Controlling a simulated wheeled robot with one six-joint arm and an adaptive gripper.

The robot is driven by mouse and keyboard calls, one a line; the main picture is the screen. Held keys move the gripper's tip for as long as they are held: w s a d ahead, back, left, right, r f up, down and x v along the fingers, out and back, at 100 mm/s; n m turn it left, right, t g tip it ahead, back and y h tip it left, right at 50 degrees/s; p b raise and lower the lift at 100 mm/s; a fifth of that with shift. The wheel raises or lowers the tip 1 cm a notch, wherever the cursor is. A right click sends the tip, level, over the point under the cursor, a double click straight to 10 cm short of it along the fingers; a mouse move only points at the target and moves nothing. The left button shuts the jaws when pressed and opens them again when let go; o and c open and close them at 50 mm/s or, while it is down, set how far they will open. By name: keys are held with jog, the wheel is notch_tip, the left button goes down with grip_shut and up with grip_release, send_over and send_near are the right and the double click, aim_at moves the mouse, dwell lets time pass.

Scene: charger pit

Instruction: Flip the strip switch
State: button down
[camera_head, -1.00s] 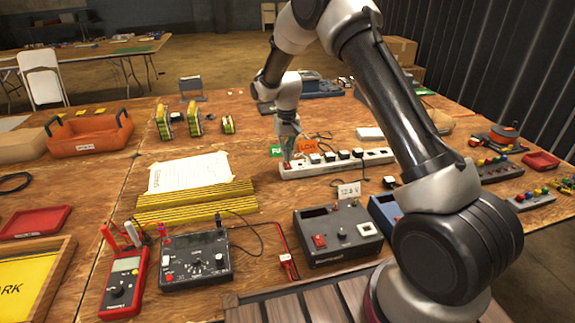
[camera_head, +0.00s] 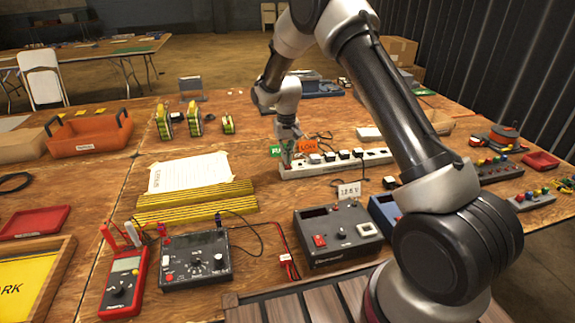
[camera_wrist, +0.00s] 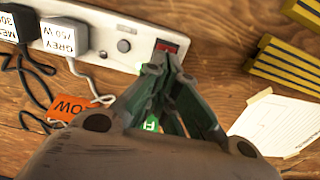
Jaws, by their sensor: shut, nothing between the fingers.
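A white power strip (camera_head: 340,163) lies on the wooden table with several plugs in it. In the wrist view the strip (camera_wrist: 112,30) runs across the upper left, and its red switch (camera_wrist: 167,46) shows at its end. My gripper (camera_wrist: 164,62) is shut and empty, its fingertips at the near edge of the red switch and partly covering it. In the head view my gripper (camera_head: 287,160) points down at the strip's left end, and the switch is mostly hidden there. I cannot tell whether the fingertips touch the switch or which way it is set.
An orange tag (camera_wrist: 68,107) and a green tag lie close to the fingers. Yellow-black striped bars (camera_head: 195,205) and a paper sheet (camera_head: 190,172) lie left of the strip.

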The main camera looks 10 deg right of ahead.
jog(key=shift+f, duration=0.45)
jog(key=shift+r, duration=3.55)
jog(key=s+d+r+t, duration=0.1)
jog(key=s+d+r, duration=0.4)
jog(key=s, duration=0.8)
jog(key=s+d+r+t, duration=0.2)
jog(key=s+d+r, duration=0.3)
jog(key=s+r, duration=0.5)
jog(key=s+d+r+t, duration=0.1)
jog(key=s+d+r, duration=0.4)
jog(key=s, duration=1.3)
jog(key=shift+r, duration=1.85)
